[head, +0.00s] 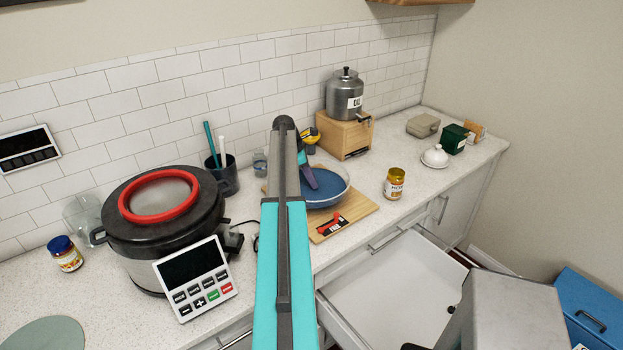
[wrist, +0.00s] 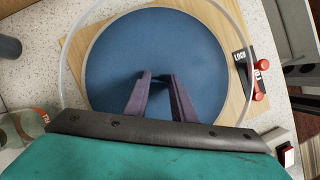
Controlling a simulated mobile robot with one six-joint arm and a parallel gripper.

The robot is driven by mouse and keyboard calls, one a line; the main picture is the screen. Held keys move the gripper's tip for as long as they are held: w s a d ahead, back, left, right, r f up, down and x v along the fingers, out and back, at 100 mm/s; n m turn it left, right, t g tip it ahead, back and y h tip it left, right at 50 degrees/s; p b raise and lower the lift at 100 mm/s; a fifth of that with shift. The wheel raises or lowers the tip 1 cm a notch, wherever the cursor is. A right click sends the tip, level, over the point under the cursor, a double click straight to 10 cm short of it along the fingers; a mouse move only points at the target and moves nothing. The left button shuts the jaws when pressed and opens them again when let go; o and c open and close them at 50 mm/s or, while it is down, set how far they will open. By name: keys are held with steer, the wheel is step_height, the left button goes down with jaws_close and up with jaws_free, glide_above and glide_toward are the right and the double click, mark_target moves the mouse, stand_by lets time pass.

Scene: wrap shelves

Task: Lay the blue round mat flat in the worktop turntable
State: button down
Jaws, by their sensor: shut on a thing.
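The blue round mat (head: 328,190) is inside the clear-rimmed turntable (head: 349,183), which stands on a wooden board on the worktop. In the wrist view the mat (wrist: 120,50) fills most of the turntable, with the clear rim (wrist: 251,70) around it. The mat looks about level; I cannot tell whether it rests fully on the turntable's floor. My gripper (head: 310,182) reaches down inside the rim and is shut on the mat. In the wrist view its purple fingertips (wrist: 159,75) are over the mat, with a small gap between them. The pinched part is hidden.
A wooden board (head: 350,214) with a red-handled lock lies under the turntable. A jar (head: 394,183) stands to its right, a wooden box (head: 343,136) with a metal canister behind. A large cooker (head: 165,210) stands left. An open drawer (head: 385,290) juts out in front.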

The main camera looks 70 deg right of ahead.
steer(key=shift+f, duration=0.4)
steer(key=shift+f, duration=0.1)
steer(key=c, duration=1.5)
jaws_free()
steer(key=shift+w+r, duration=0.1)
steer(key=shift+r, duration=0.1)
steer(key=shift+b+v, duration=1.9)
steer(key=shift+v, duration=4)
steer(key=shift+a, duration=0.1)
